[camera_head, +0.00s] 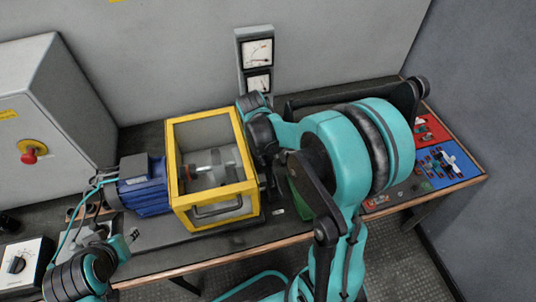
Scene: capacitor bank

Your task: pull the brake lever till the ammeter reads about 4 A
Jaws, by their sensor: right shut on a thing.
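Two white-faced analog meters are stacked in a grey panel against the wall, an upper one (258,53) and a lower one (259,83). I cannot read their scales or tell which is the ammeter. My right gripper (270,165) is mostly hidden beside the yellow guard, pointing down below the wrist. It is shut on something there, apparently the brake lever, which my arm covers. A green machine part shows slightly behind my arm.
A yellow-framed guard (180,218) encloses a shaft next to a blue motor (145,190) on the dark bench. A grey cabinet with a red knob (33,152) stands left. A dial box (20,262) is front left. Red and blue panels (447,165) lie at the right end.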

